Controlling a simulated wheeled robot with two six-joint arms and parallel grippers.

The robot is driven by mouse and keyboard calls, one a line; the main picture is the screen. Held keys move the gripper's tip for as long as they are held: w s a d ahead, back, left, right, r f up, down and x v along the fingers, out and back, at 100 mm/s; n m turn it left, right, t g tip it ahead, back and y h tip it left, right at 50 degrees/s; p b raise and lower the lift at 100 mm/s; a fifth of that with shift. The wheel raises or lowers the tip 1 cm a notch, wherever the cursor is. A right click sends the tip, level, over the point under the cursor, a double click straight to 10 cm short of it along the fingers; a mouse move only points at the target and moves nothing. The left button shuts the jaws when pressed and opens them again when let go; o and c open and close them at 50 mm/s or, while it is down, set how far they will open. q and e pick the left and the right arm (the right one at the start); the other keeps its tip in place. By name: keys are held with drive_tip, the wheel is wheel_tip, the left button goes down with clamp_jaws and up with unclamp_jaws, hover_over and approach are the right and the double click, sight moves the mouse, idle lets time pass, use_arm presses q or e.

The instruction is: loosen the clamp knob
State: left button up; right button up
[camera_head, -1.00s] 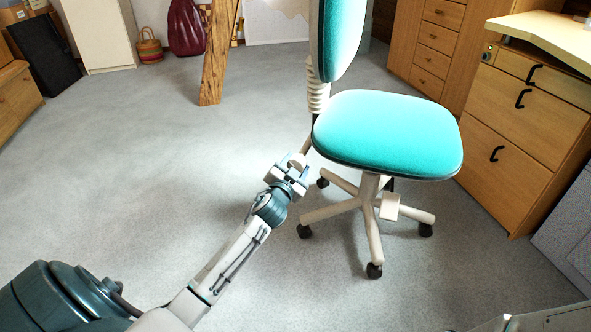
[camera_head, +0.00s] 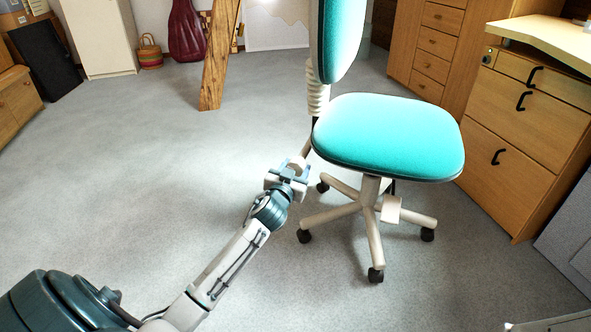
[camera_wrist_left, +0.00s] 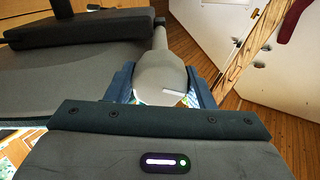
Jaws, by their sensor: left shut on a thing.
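The clamp knob (camera_wrist_left: 163,72) is a smooth pale grey, rounded piece on a stem in the left wrist view. In the head view it is a small cream piece (camera_head: 297,161) at the lower back of the teal office chair (camera_head: 390,132). My left gripper (camera_head: 294,170) is shut on the knob, and its dark blue fingers show on either side of it in the wrist view (camera_wrist_left: 163,82). The fingers hide part of the knob in the head view. My right gripper is out of view.
The chair's castor base (camera_head: 369,210) stands just right of my left gripper. A slanted timber post (camera_head: 217,60) stands behind. A wooden drawer cabinet (camera_head: 520,130) is at the right. The grey floor (camera_head: 150,180) at the left is clear.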

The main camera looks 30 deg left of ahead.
use_arm(q)
drive_tip(key=o, duration=1)
drive_tip(key=shift+s, duration=0.1)
drive_tip(key=p+v, duration=0.2)
drive_tip(key=v, duration=0.8)
drive_tip(key=shift+s+p, duration=0.3)
drive_tip(key=shift+p, duration=0.05)
